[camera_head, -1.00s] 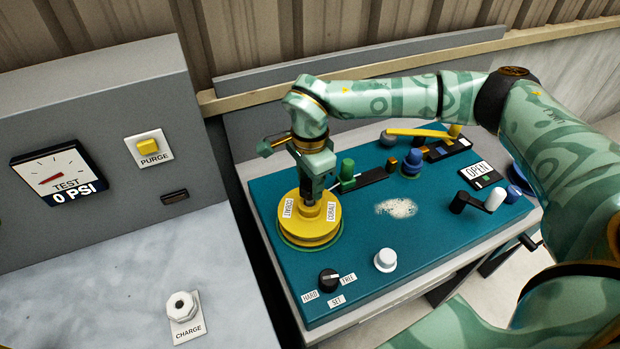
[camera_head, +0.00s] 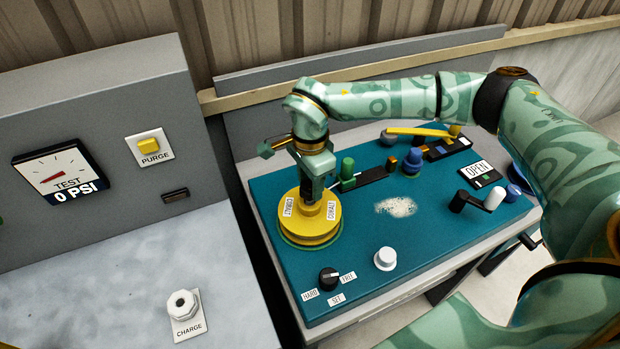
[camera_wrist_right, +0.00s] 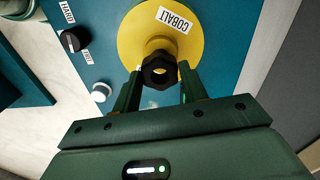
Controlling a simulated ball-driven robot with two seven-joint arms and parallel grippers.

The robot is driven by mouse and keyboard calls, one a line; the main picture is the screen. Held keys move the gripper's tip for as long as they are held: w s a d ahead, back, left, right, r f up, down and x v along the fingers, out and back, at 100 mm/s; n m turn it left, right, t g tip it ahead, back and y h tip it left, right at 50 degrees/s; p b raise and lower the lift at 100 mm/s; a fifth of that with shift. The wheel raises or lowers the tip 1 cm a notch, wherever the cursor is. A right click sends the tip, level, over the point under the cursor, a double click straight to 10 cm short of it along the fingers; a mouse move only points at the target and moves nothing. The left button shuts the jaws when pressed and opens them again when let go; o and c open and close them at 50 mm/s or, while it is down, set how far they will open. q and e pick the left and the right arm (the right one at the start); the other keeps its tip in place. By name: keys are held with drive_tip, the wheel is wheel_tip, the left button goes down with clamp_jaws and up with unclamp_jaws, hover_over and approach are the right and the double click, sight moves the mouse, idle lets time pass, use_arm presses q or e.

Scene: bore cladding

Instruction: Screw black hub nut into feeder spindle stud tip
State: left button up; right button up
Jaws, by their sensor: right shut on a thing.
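The black hub nut (camera_wrist_right: 159,70) is between the two fingertips of my right gripper (camera_wrist_right: 158,84) in the right wrist view. Yellow shows through its hole. In the head view the right gripper (camera_head: 311,190) points down over the centre of the yellow feeder spindle (camera_head: 312,232), with "COBALT" labels on its top. The spindle also shows in the wrist view (camera_wrist_right: 132,42), right behind the nut. The stud tip is mostly hidden by nut and fingers, so I cannot tell how far the nut is threaded. My left gripper is out of view.
A grey test console (camera_head: 100,130) stands left.

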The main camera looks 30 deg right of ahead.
drive_tip(key=shift+f+b, duration=0.45)
drive_tip(key=shift+f, duration=0.65)
drive_tip(key=o, duration=1.1)
drive_tip(key=shift+r, duration=0.1)
wheel_tip(320, 180, up, 16)
drive_tip(key=shift+r+p, duration=0.1)
drive_tip(key=shift+p, duration=1)
